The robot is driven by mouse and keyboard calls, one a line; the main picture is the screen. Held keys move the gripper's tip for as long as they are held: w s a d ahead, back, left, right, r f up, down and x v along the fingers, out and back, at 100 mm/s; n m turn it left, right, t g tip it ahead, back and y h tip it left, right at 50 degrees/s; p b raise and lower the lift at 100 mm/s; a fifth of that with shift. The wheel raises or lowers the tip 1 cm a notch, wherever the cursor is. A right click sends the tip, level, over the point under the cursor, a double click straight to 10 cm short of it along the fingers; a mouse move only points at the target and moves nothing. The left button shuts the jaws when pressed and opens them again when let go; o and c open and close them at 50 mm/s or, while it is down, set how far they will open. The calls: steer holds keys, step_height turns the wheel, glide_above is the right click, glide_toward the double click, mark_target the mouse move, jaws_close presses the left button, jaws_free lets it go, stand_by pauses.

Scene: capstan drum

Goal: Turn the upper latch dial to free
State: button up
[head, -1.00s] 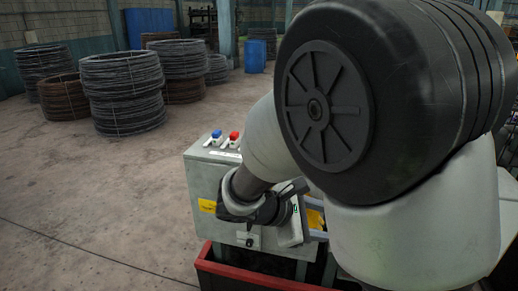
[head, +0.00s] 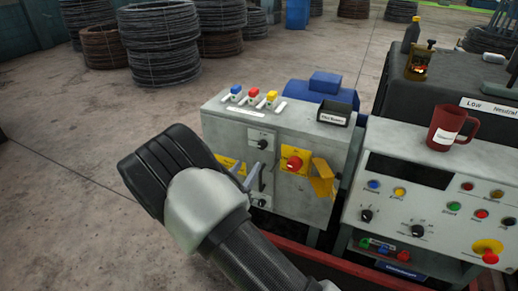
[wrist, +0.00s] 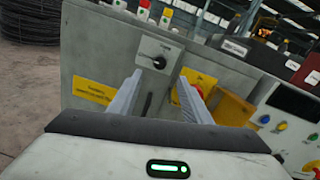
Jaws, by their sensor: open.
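The upper latch dial is a small black knob (head: 262,143) on a pale plate on the grey cabinet's front. It also shows in the wrist view (wrist: 159,62), just beyond and between my fingertips. Its marked positions are too small to read. A lower black dial (head: 260,202) sits below it, close to my fingers in the head view. My gripper (wrist: 160,77) is open, with a finger either side and nothing between them. In the head view my gripper (head: 253,178) is in front of the cabinet, below the upper dial, apart from it as far as I can tell.
The grey cabinet (head: 225,125) carries coloured buttons on top, a red knob (head: 293,163) on a yellow plate and a yellow flap (head: 322,180). A control console (head: 385,205) with a red mug (head: 445,128) stands to the right. Open floor lies left.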

mark_target(261, 146)
steer(key=x, duration=1.1)
steer(key=shift+w+d+p, duration=0.15)
steer(key=shift+w+p, duration=0.1)
steer(key=shift+p, duration=0.1)
steer(key=c, duration=1)
steer(key=shift+c, duration=0.2)
